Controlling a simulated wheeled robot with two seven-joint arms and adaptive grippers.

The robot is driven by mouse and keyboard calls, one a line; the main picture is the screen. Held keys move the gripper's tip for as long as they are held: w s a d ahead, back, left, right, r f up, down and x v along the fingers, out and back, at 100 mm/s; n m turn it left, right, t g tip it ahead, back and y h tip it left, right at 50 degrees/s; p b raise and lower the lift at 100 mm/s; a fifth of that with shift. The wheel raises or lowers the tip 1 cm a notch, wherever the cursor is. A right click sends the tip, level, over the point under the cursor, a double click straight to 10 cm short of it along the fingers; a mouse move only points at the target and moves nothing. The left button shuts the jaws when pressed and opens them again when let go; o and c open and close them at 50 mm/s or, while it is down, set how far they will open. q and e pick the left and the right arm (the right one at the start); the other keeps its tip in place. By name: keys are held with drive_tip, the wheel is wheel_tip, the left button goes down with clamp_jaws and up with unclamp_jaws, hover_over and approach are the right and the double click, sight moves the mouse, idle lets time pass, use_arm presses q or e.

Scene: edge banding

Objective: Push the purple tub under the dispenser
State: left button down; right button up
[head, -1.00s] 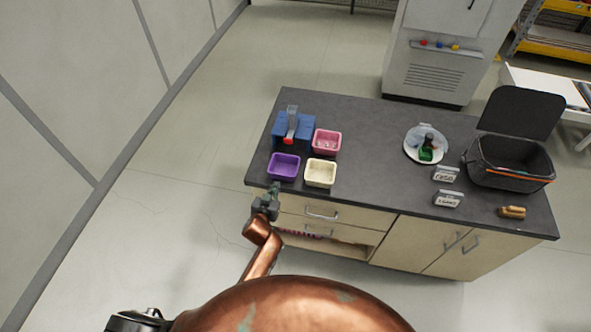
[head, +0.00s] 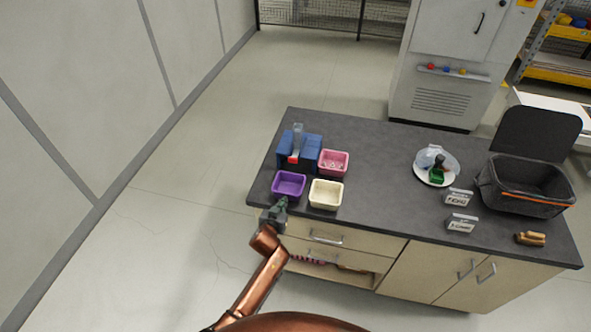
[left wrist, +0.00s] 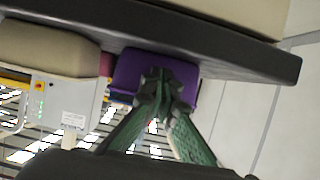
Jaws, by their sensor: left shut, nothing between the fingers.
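The purple tub (head: 289,185) stands on the dark counter near its front left edge, in front of the blue dispenser (head: 312,147) with its clear upright part and red piece. My left gripper (head: 279,207) is shut and empty, at the counter's front edge just on the near side of the tub. In the left wrist view the shut green fingers (left wrist: 158,88) overlap the purple tub (left wrist: 187,72); I cannot tell if they touch it. My right gripper is not in view.
A cream tub (head: 326,194) stands close to the right of the purple one. A pink tub (head: 333,162) stands behind the cream one, beside the dispenser. Farther right are a white plate (head: 424,178), small label signs (head: 459,197) and an open black bag (head: 524,187). The middle of the counter is clear.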

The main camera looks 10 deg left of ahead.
use_arm(q)
drive_tip(key=b, duration=0.3)
approach(292, 179)
drive_tip(key=shift+w+f, duration=0.8)
drive_tip(key=shift+w, duration=0.2)
drive_tip(key=shift+w+f, duration=0.75)
drive_tip(key=shift+w, duration=0.2)
drive_tip(key=shift+w+d+b, duration=0.1)
drive_tip(key=shift+w+b, duration=1.2)
drive_tip(key=shift+w, duration=0.6)
drive_tip(key=shift+w+d+b, duration=0.1)
drive_tip(key=shift+w+b, duration=1.75)
drive_tip(key=shift+w, duration=0.8)
drive_tip(key=shift+s+r+p, duration=0.25)
drive_tip(key=shift+r+p, duration=0.1)
drive_tip(key=shift+p, duration=0.25)
drive_tip(key=shift+p+v, duration=0.85)
drive_tip(key=p+v, duration=0.3)
drive_tip(key=shift+s+r+p, duration=0.1)
drive_tip(key=shift+r+p, duration=0.2)
drive_tip(key=shift+p, duration=0.1)
drive_tip(key=shift+s+r+p, duration=0.1)
drive_tip(key=shift+s+p, duration=0.4)
drive_tip(key=shift+s, duration=0.05)
